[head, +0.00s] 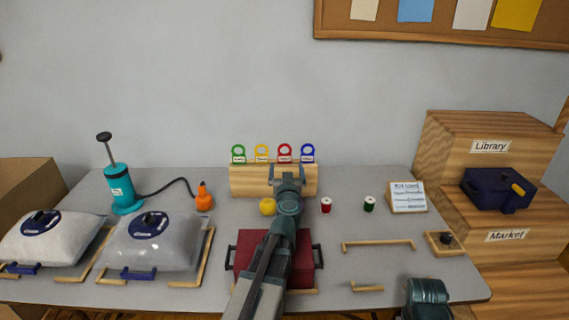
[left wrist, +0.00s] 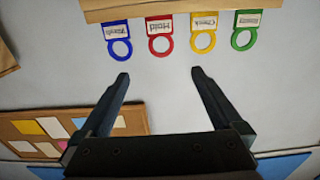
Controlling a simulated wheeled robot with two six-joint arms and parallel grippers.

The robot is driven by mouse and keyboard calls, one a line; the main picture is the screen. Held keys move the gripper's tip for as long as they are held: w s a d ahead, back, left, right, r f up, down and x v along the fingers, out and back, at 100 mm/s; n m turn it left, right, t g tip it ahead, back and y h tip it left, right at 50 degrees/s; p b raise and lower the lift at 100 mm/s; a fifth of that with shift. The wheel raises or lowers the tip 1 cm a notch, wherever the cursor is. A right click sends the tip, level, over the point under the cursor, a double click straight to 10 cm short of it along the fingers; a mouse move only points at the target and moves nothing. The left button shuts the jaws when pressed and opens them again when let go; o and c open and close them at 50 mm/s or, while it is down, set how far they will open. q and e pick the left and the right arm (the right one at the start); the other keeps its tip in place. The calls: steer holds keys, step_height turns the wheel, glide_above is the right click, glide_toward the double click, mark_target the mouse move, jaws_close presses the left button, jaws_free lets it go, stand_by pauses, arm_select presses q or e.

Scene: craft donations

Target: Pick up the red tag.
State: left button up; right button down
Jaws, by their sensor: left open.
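The red tag (head: 284,158) stands in a row with the green tag (head: 239,158), yellow tag (head: 262,158) and blue tag (head: 307,158) on a wooden block (head: 245,181) at the back of the table. My left gripper (head: 286,173) is open and empty in front of the block, close to the red tag's line. In the left wrist view the row appears upside down. There the red tag (left wrist: 159,25) lies ahead of the open fingertips (left wrist: 160,76), between them sideways, not touching.
A yellow item (head: 268,206), red spool (head: 326,205) and green spool (head: 369,204) stand near my left arm. A red lidded box (head: 245,262) sits beneath it. Bags (head: 155,243), a teal pump (head: 122,190) and a small sign (head: 408,198) are farther aside.

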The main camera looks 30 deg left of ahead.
mark_target(285, 158)
arm_select(q)
step_height(285, 158, down, 4)
steer(key=b, duration=0.3)
steer(key=shift+w+f, duration=0.1)
steer(key=shift+f, duration=0.05)
steer(key=shift+w+a, duration=0.1)
steer(key=shift+a, duration=0.05)
steer(key=x, duration=0.8)
steer(key=shift+w, duration=0.2)
steer(key=shift+x, duration=2.7)
steer(key=shift+s, duration=0.15)
steer(key=c, duration=1.4)
